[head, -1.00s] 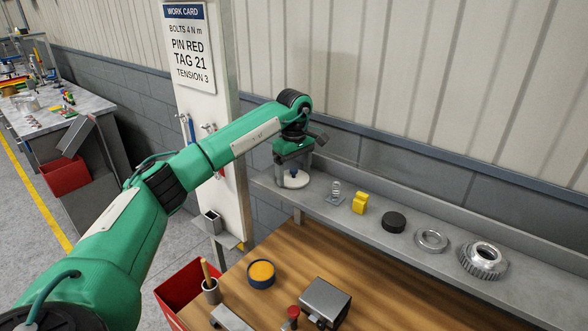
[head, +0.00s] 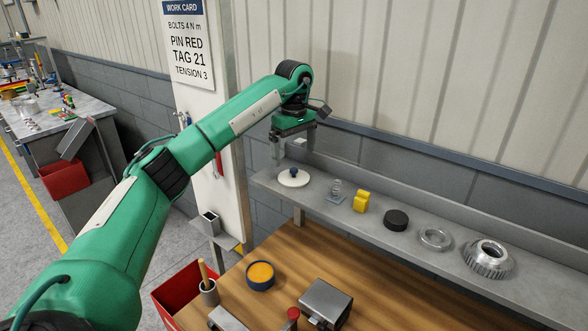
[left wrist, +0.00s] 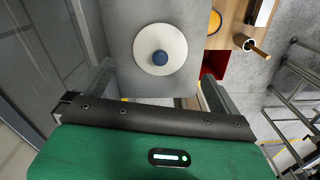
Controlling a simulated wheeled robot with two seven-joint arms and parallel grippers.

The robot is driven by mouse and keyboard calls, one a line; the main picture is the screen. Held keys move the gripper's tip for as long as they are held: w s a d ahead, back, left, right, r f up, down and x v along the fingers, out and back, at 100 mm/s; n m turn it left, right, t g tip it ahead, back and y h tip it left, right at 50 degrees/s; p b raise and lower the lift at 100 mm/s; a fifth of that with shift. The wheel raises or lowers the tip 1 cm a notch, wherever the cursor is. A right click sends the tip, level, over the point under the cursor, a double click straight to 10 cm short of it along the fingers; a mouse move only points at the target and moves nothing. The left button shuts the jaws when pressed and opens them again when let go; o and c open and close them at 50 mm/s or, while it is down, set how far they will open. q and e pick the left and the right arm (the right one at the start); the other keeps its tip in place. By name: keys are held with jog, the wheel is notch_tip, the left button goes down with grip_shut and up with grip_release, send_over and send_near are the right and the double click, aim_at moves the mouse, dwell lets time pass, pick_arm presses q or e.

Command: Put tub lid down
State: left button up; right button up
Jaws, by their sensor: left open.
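The tub lid (head: 293,179) is a white disc with a dark blue knob. It lies flat at the left end of the grey shelf (head: 330,206). In the left wrist view the lid (left wrist: 146,62) shows whole, knob up, with the gripper apart from it. My left gripper (head: 291,157) is open and empty, above the lid. In the left wrist view its two fingers (left wrist: 155,85) stand wide apart on either side. An open tub of orange contents (head: 261,274) with a dark blue rim sits on the wooden bench below. My right gripper is not in view.
Along the shelf to the right are a spring on a plate (head: 336,192), a yellow block (head: 361,201), a black puck (head: 395,220), a metal ring (head: 434,238) and a gear (head: 488,258). A white post (head: 212,130) stands left of the shelf.

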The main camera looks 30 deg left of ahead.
aim_at(294, 169)
pick_arm(q)
jog(key=shift+r+b, duration=0.35)
jog(key=shift+r, duration=2.65)
jog(key=shift+f, duration=0.15)
